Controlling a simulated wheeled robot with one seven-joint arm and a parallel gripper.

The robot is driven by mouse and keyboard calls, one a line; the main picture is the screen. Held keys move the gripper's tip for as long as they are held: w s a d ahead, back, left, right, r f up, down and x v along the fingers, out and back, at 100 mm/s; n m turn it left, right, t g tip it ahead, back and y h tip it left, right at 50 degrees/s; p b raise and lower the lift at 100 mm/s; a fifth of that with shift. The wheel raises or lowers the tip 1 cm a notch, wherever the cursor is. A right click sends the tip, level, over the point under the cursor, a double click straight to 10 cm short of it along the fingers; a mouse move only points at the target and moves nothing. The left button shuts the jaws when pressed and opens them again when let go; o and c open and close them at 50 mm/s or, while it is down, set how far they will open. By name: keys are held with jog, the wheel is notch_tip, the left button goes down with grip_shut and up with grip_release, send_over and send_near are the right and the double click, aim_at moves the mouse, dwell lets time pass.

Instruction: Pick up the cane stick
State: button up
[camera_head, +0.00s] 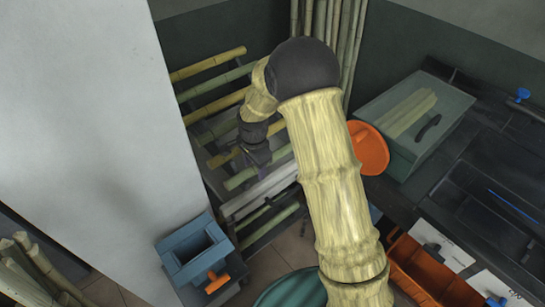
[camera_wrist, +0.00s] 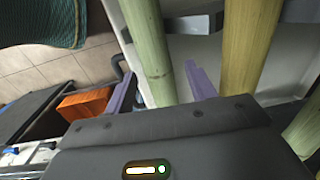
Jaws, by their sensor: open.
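Several cane sticks, some green and some yellow, lie across a slatted rack (camera_head: 285,183) in the head view, including a yellow one (camera_head: 207,64) at the top. My gripper (camera_head: 257,158) is over the lower part of this rack, and its fingertips are hard to make out there. In the wrist view my gripper (camera_wrist: 160,82) is open, with purple fingers on either side of a green cane stick (camera_wrist: 150,45). I cannot tell whether the fingers touch it. A yellow cane stick (camera_wrist: 250,45) runs to the right of the fingers. Part of the rack is hidden behind my arm.
A white wall (camera_head: 90,110) stands close left of the rack. A blue box (camera_head: 194,250) is below the rack. Upright canes (camera_head: 355,40) stand behind.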

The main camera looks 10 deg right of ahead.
dwell(0.4)
grip_shut()
jog(key=shift+r, duration=0.1)
notch_tip(320, 180, up, 10)
dwell(0.6)
dwell(0.5)
